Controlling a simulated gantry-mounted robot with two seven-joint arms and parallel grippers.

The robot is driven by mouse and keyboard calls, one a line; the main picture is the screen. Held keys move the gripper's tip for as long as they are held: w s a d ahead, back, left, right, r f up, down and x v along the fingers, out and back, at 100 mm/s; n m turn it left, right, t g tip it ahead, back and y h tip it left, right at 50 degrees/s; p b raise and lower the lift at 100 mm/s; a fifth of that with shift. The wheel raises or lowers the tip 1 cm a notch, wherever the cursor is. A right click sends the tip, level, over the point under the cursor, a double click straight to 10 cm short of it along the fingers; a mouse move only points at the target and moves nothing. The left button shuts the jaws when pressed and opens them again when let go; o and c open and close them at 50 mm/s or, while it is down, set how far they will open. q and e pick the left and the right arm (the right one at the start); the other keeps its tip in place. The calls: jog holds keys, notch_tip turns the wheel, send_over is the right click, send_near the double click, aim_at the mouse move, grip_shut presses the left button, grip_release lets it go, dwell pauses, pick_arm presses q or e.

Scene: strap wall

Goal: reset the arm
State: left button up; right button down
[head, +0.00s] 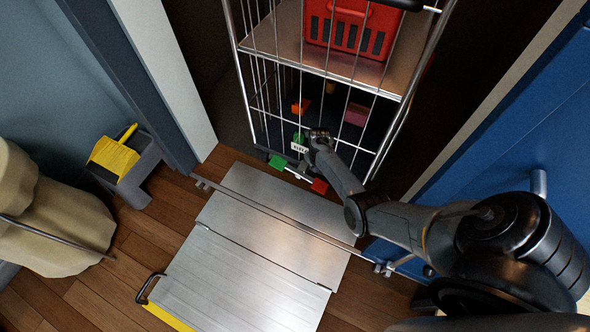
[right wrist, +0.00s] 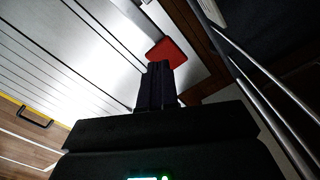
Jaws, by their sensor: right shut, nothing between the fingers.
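My right arm reaches in from the lower right in the head view, and its gripper (head: 319,140) is at the front of the wire cage trolley (head: 398,95), near the trolley's lower edge. In the right wrist view the dark fingers (right wrist: 158,68) are together with nothing between them. A red flat piece (head: 320,186) lies beyond the fingertips there (right wrist: 167,52); I cannot tell whether they touch it. A green flat piece (head: 277,162) and a small white label (head: 299,148) are at the trolley's lower front. My left gripper is not in view.
A red crate (head: 350,30) stands on the trolley's shelf (head: 288,45); several small coloured blocks lie below. A metal ramp (head: 240,270) covers the floor in front. A blue door (head: 490,140) is at right.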

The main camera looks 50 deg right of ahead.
dwell(0.4)
jog(key=s+r+n+g+h+p, duration=0.1)
jog(key=s+r+p, duration=0.2)
jog(key=s+p, duration=0.45)
jog(key=s+r+n+g+h+p, duration=0.1)
jog(key=s+r+g+p, duration=0.3)
jog(key=s, duration=0.6)
jog(key=a+r+n+t+y+p, duration=0.1)
jog(key=a+r+n+t+p, duration=0.3)
jog(key=a+r+n, duration=0.65)
jog(key=a+r+n+t+p, duration=0.1)
jog(key=a+r+n+p, duration=0.6)
jog(key=r, duration=0.7)
jog(key=a+r+n+t+y+p, duration=0.1)
jog(key=a+r+n+t+p, duration=0.3)
jog(key=a+r+n, duration=0.8)
notch_tip(320, 180, up, 45)
jog(key=n+p, duration=1)
jog(key=p, duration=2.8)
jog(key=shift+w+a+f, duration=0.2)
jog(key=shift+a, duration=0.2)
